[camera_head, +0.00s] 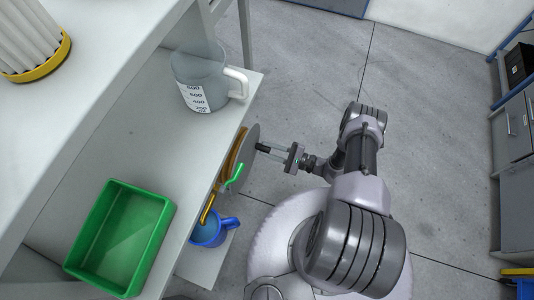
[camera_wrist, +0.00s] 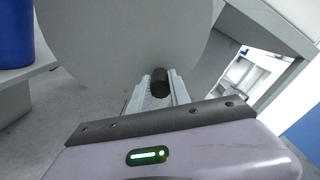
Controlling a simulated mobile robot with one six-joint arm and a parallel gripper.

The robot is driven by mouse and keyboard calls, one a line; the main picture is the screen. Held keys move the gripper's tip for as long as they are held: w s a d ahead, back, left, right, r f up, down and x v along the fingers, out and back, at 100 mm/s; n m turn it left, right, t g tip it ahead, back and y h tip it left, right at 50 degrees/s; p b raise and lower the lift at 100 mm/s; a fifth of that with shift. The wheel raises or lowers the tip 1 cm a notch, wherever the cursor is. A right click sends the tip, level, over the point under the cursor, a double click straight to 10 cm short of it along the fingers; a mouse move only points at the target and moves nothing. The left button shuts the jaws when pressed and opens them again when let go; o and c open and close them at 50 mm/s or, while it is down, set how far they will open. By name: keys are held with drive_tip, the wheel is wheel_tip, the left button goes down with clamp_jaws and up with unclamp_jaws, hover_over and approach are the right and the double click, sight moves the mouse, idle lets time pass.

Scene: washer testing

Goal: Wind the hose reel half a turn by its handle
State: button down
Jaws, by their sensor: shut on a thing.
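The hose reel (camera_head: 250,148) is a grey disc with an orange-yellow hose behind it, mounted at the front edge of the shelf unit. In the wrist view its round grey face (camera_wrist: 120,40) fills much of the upper picture. A dark cylindrical handle (camera_wrist: 160,82) sticks out from the disc. My gripper (camera_head: 266,149) reaches the disc from the right in the head view. In the wrist view my gripper (camera_wrist: 160,88) has its two pale fingers on either side of the handle, shut on it. The far end of the handle is hidden against the disc.
A clear measuring jug (camera_head: 200,85) stands on the shelf by its edge. A green tray (camera_head: 112,262) sits on the same shelf. Open floor (camera_head: 430,120) lies to the right.

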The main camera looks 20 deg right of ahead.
drive_tip(key=r+n, duration=0.1)
drive_tip(key=r+n+p, duration=0.1)
drive_tip(key=n, duration=0.1)
drive_tip(key=shift+w+d+r, duration=0.3)
drive_tip(key=shift+w+r, duration=0.1)
drive_tip(key=shift+w+r+p, duration=0.1)
drive_tip(key=shift+r+p, duration=0.6)
drive_tip(key=shift+r, duration=0.2)
drive_tip(key=shift+r, duration=0.1)
drive_tip(key=c, duration=1.2)
unclamp_jaws()
drive_tip(key=p+v, duration=0.1)
drive_tip(key=v, duration=1.6)
drive_tip(key=shift+d, duration=0.2)
